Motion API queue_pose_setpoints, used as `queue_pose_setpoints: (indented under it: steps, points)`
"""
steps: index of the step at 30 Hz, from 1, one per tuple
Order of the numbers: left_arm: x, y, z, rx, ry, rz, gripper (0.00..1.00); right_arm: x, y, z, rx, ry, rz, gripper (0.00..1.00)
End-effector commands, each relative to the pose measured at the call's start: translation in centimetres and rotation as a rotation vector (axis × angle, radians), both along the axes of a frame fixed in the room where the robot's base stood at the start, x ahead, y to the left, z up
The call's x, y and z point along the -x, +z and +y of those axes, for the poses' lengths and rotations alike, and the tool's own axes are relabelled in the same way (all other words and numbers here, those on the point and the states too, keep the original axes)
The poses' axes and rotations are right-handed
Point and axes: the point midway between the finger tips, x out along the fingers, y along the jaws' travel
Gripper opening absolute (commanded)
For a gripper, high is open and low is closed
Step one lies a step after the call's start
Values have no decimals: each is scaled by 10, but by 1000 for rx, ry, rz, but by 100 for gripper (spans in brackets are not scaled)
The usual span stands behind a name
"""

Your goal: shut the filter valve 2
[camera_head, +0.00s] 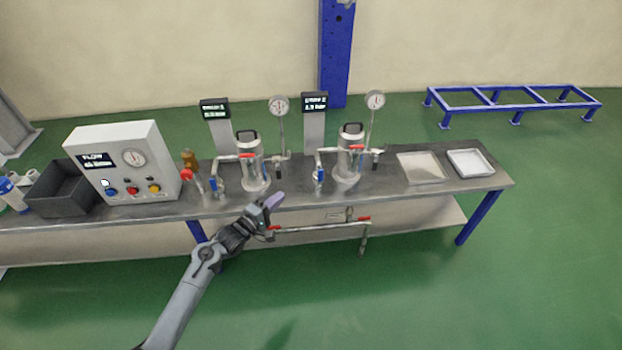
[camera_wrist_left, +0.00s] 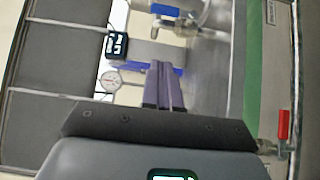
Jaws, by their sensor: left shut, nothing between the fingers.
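The second filter (camera_head: 348,165) is a metal canister standing upright on the bench, right of the first filter (camera_head: 253,172). A valve with a blue handle (camera_head: 319,175) is at its left, and a red handle (camera_head: 357,147) is at its upper right. I cannot tell which handle is filter valve 2. My left gripper (camera_head: 275,199) is at the bench's front edge, left of and nearer than the second filter, touching neither handle. Its purple fingers (camera_wrist_left: 165,86) are together and empty. In the left wrist view a blue handle (camera_wrist_left: 165,10) shows at the top. My right gripper is not in view.
A control box (camera_head: 125,160) and a dark bin (camera_head: 62,188) stand at the left. Two shallow trays (camera_head: 421,180) (camera_head: 470,149) lie at the right. A pipe with red handles (camera_head: 318,226) runs below the bench front. A red handle (camera_wrist_left: 283,124) also shows in the left wrist view.

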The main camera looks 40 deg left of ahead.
Motion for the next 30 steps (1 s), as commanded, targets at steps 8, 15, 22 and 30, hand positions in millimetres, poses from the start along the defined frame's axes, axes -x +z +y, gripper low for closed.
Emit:
queue_pose_setpoints:
  steps: [8,15,22,30]
  points:
    - [0,1,0,-1,0,-1,0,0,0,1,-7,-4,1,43]
    - [-9,0,0,-2,0,-4,0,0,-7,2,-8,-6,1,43]
    - [-41,-3,-1,-1,-1,-4,0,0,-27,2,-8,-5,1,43]
    - [-92,-4,-1,-2,-1,-4,0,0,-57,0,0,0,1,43]
